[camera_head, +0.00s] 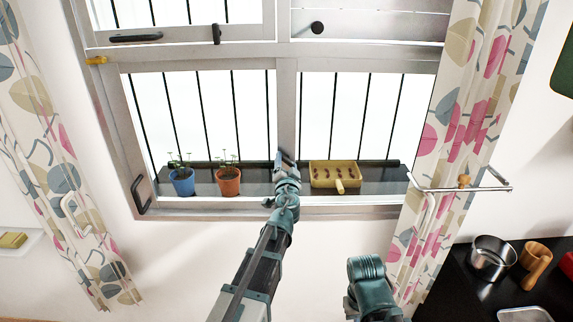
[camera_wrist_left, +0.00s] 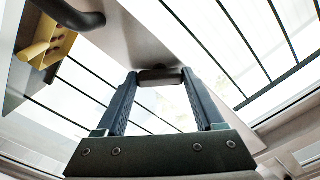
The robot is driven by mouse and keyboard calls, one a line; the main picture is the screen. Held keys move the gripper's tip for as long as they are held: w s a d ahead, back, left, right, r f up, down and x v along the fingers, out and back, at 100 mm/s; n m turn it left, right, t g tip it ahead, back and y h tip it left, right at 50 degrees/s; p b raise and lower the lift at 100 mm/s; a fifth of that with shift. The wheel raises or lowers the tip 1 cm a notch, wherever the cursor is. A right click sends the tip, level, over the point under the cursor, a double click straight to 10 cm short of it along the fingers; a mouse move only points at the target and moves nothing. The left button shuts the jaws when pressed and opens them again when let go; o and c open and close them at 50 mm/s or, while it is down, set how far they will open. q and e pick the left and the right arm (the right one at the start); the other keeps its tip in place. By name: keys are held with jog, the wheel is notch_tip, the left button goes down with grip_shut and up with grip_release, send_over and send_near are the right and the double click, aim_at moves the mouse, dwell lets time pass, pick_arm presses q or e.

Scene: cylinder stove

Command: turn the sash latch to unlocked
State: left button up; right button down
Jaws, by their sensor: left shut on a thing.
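My left gripper (camera_head: 285,158) reaches up to the window's lower middle, in front of the upright frame bar between the two lower panes. In the left wrist view its two fingers (camera_wrist_left: 160,82) are closed on a short dark piece (camera_wrist_left: 160,73), seemingly the sash latch, on the pale frame. In the head view my gripper hides that piece, so I cannot tell which way it is turned. My right gripper is not in view; only a teal part of my right arm shows at the bottom.
A yellow tray (camera_head: 322,179) stands on the sill just right of my left gripper. A blue pot (camera_head: 183,186) and an orange pot (camera_head: 228,186) stand to the left. Patterned curtains flank the window. A metal pot (camera_head: 492,259) is on the dark counter at lower right.

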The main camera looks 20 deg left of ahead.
pick_arm(q)
jog(key=m, duration=0.4)
jog(key=shift+m, duration=0.3)
jog(key=m, duration=0.4)
jog(key=shift+m, duration=0.4)
jog(key=o, duration=1.4)
